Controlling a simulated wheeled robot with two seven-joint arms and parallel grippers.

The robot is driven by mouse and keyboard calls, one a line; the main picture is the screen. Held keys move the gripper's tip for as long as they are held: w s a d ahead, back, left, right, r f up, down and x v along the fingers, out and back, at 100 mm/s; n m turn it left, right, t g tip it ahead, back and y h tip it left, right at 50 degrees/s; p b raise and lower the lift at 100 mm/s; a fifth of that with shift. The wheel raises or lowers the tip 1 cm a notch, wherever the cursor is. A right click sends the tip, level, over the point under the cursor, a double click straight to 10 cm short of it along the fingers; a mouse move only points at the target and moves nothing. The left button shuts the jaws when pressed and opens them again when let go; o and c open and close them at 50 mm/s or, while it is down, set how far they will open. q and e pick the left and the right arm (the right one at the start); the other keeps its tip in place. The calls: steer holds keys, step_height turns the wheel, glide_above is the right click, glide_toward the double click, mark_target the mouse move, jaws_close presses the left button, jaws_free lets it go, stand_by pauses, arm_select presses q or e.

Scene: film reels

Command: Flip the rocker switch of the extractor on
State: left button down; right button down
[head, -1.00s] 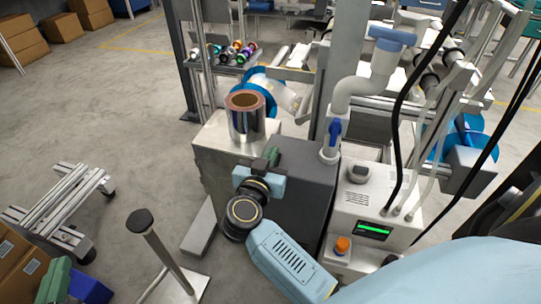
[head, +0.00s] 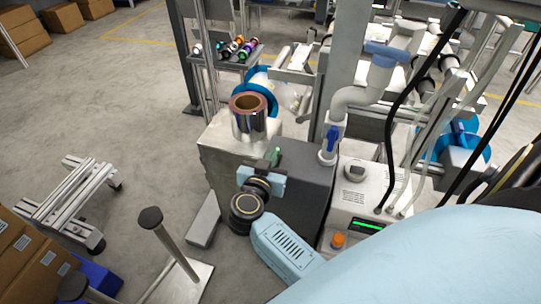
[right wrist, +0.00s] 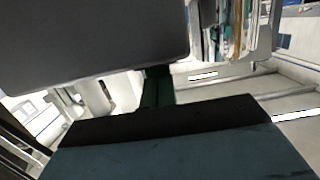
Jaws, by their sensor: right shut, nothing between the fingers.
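The extractor seems to be the dark grey box (head: 308,185) with the pale pipe (head: 346,102) and blue valve handle beside it; I cannot tell for sure. Its rocker switch cannot be made out. My right gripper (head: 273,157) is at the upper left part of this box's near side, its green fingers shut and empty; whether they touch it is unclear. In the right wrist view the dark green fingers (right wrist: 157,88) are together, close under a large grey surface (right wrist: 90,35) that fills the upper left. My left gripper is not in view.
A white unit (head: 356,205) with a green-lit display and orange knob (head: 338,240) stands right of the box. Posts, a metal frame (head: 72,195) and cartons stand left. Open floor lies at the upper left.

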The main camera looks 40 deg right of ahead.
steer(key=shift+w+d+r+p, duration=0.1)
steer(key=shift+d+r+p, duration=0.05)
steer(key=shift+r+p, duration=1.2)
steer(key=shift+w+d+r+p, duration=0.1)
steer(key=shift+r+p, duration=0.7)
steer(key=shift+p, duration=0.95)
steer(key=r+p+v, duration=0.2)
steer(key=p+v, duration=0.1)
steer(key=v, duration=0.6)
steer(key=shift+a+r, duration=0.1)
steer(key=shift+r, duration=0.05)
